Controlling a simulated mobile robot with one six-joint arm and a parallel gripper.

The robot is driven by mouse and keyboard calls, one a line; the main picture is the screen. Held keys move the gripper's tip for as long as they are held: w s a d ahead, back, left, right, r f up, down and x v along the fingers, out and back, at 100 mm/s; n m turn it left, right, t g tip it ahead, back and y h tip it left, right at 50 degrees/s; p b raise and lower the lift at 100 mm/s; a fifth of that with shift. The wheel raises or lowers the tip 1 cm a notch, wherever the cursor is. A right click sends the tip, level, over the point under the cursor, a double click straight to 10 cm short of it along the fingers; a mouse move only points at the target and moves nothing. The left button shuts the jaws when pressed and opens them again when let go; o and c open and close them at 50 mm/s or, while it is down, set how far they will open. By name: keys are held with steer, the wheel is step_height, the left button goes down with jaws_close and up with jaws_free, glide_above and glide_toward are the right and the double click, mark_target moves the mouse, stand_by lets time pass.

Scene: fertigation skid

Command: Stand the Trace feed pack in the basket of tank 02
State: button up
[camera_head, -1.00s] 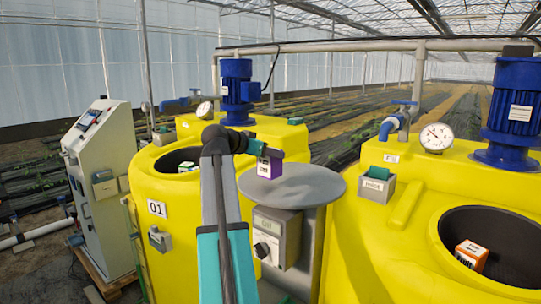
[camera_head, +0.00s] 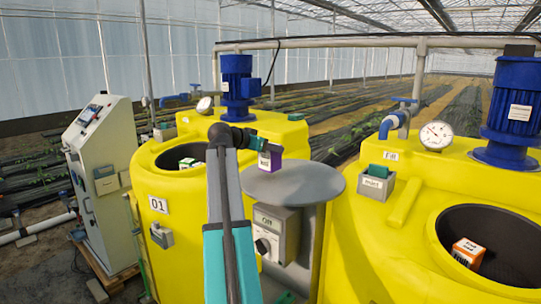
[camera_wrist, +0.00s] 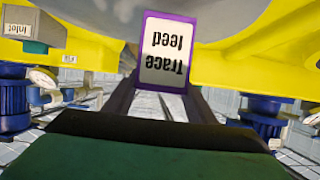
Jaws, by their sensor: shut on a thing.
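The Trace feed pack (camera_head: 270,161) is a small purple box with a white label. My gripper (camera_head: 260,146) is shut on it and holds it near the round grey plate between the two yellow tanks. In the wrist view the pack (camera_wrist: 167,57) sits between the fingers, its label reading upside down. The left tank (camera_head: 150,235) is marked 01. The right tank (camera_head: 365,250) shows no number in view. Its round dark opening (camera_head: 507,232) holds an orange and white pack (camera_head: 468,252). Whether the held pack touches the plate cannot be told.
Blue motors (camera_head: 238,85) and (camera_head: 512,115), a gauge (camera_head: 436,134) and an Inlet box (camera_head: 376,186) rise from the tank tops. A white cabinet (camera_head: 105,165) stands at left.

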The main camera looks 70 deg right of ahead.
mark_target(268, 155)
steer(key=shift+f+p, duration=0.75)
steer(key=shift+f, duration=0.75)
steer(key=shift+f, duration=0.15)
steer(key=o, duration=1.3)
steer(key=shift+r, duration=0.2)
steer(key=shift+w+a, duration=0.1)
steer(key=shift+a, duration=0.25)
steer(key=b+v, duration=0.3)
steer(key=v, duration=0.8)
steer(key=shift+r+b, duration=0.2)
steer(key=shift+b, duration=0.15)
